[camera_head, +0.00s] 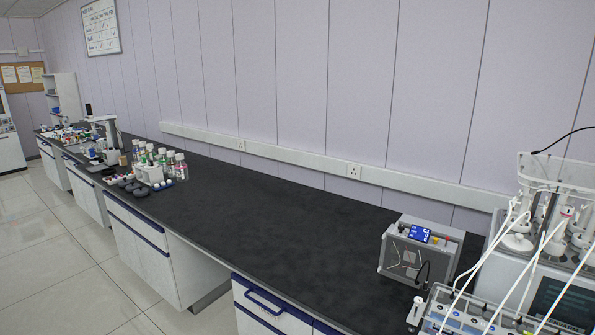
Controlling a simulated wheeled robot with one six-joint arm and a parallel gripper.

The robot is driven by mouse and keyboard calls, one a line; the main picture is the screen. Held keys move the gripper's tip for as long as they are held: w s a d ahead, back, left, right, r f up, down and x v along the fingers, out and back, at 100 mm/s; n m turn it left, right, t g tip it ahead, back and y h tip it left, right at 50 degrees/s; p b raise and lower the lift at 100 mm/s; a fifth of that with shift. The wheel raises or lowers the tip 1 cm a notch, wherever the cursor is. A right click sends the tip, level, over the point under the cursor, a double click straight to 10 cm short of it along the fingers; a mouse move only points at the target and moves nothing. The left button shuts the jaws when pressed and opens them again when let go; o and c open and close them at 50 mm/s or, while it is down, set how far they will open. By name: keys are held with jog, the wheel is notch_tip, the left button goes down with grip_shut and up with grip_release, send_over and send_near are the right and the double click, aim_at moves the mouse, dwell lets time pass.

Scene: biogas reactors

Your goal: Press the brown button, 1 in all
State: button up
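A small grey box-shaped device (449,261) stands on the black bench toward the right. It has a lit blue display (421,234) on its upper front. Just right of the display is a tiny orange-brown spot (435,240) that may be the brown button; it is too small to be sure. No other brown button can be made out. My gripper and arm are not in view.
A large white reactor apparatus (570,240) with tubes and a dark screen (562,303) fills the right edge. A low unit with white tubes (462,315) stands before it. The middle of the black bench (270,215) is clear. Bottles (160,160) stand farther left.

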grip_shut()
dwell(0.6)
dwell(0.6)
